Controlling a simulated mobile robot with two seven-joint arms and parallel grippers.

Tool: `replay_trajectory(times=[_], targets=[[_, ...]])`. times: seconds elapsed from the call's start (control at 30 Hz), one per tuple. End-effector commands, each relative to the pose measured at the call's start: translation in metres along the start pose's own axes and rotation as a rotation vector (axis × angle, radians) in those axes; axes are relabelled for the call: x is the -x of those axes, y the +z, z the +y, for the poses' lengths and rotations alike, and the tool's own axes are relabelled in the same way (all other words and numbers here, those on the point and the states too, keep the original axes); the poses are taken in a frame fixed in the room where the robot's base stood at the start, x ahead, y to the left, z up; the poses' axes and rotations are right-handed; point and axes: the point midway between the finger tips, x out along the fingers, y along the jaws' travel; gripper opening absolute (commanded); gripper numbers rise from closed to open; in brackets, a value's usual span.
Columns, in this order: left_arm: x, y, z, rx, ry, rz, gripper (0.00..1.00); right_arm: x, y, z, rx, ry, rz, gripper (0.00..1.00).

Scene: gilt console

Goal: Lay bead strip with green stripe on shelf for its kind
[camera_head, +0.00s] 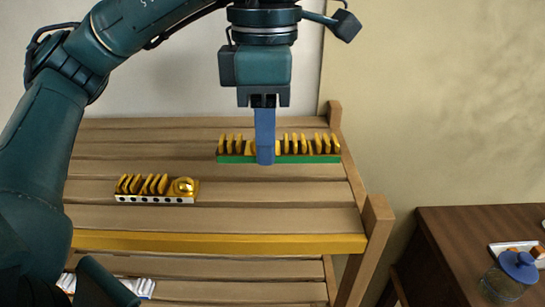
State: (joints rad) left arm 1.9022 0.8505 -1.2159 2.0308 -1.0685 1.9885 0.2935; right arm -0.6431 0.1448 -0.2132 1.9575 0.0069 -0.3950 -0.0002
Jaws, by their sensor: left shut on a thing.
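The bead strip with the green stripe (310,158) has a row of gold beads and a green front face. My left gripper (264,155) comes down from above and is shut on it near its middle, hiding part of the beads. The strip is level, over the back right part of the slatted wooden upper shelf (240,218). I cannot tell whether it touches the slats. This shelf has a yellow front edge (220,242). My right gripper is not in view.
A shorter bead strip with black dots on white (155,199) lies on the upper shelf, front left. On the lower shelf (240,288), a pale strip (142,287) is partly hidden. A dark table (450,240) at right bears a blue-lidded jar (517,265). The upper shelf's front right is clear.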

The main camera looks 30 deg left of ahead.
Motion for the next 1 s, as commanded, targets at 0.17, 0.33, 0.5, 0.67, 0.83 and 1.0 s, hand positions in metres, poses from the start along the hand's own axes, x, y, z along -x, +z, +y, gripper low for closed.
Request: replay_trajectory(times=[0.17,0.33,0.5,0.67,0.83,1.0], targets=[[-0.015,-0.001,0.001,0.001,0.001,-0.002,0.05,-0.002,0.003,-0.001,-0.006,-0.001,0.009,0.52],[-0.043,-0.005,0.003,0.007,0.000,-0.002,0.05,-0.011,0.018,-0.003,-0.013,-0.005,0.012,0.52],[-0.060,-0.013,0.006,0.019,0.002,-0.004,0.05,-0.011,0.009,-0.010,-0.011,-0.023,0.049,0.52],[-0.058,-0.013,0.006,0.017,0.000,-0.005,0.05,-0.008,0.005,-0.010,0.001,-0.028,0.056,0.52],[-0.062,-0.013,0.006,0.017,0.000,-0.004,0.05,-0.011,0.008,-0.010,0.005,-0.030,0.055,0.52],[-0.062,-0.013,0.006,0.017,0.000,-0.003,0.40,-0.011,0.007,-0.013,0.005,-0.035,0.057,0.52]])
